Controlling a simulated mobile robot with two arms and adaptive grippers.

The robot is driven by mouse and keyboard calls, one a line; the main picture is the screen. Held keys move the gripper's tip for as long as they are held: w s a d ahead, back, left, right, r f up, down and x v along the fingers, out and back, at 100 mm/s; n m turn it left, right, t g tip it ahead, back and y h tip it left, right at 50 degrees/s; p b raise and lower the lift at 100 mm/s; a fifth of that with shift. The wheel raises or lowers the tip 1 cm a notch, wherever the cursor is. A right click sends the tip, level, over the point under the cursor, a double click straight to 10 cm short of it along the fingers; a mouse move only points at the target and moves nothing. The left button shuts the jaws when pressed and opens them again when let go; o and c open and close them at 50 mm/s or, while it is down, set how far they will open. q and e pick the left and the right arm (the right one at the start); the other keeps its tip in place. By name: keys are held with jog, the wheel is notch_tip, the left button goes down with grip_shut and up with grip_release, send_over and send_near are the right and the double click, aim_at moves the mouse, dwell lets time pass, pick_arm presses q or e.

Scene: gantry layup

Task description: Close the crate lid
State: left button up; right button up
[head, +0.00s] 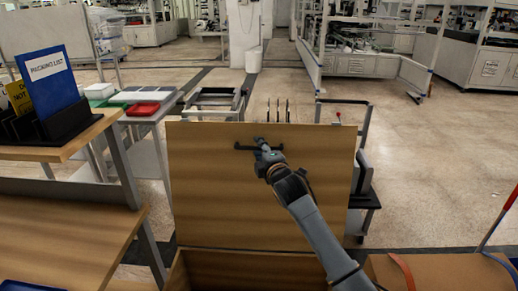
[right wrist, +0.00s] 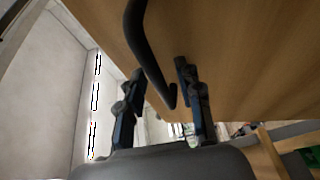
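The crate lid (head: 215,200) is a wooden panel standing raised, nearly upright, at the back of the wooden crate (head: 180,275). A black bar handle (head: 243,147) is fixed near the top of the lid. My right gripper (head: 261,145) is at the handle, its arm reaching up across the lid. In the right wrist view, the black handle (right wrist: 143,45) runs down between the two separated fingers of the gripper (right wrist: 160,95), with gaps beside it. The lid's wood (right wrist: 240,50) fills the upper right there. My left gripper is not in view.
A wooden bench (head: 60,235) and a shelf with a blue packing list board (head: 50,85) stand on the left. A cart (head: 365,195) is partly hidden behind the lid. A box with red straps (head: 440,275) is at the lower right. Open floor lies beyond.

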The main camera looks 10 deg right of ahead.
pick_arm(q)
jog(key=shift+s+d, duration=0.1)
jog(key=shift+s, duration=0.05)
pick_arm(e)
jog(key=shift+w+a, duration=0.1)
jog(key=shift+w, duration=0.15)
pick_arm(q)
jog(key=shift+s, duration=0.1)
pick_arm(e)
grip_shut()
jog(key=shift+s, duration=0.1)
pick_arm(q)
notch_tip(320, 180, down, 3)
jog(key=b, duration=0.3)
pick_arm(e)
jog(key=s+a+f+t, duration=0.1)
jog(key=s+a+f, duration=0.1)
jog(key=s, duration=1)
jog(key=s+a+f+n+t, duration=0.1)
jog(key=s+a+f, duration=0.1)
jog(key=s, duration=0.9)
jog(key=shift+s+a+t, duration=0.3)
jog(key=shift+s+a, duration=0.05)
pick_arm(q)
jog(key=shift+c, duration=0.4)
pick_arm(e)
jog(key=shift+f, duration=0.1)
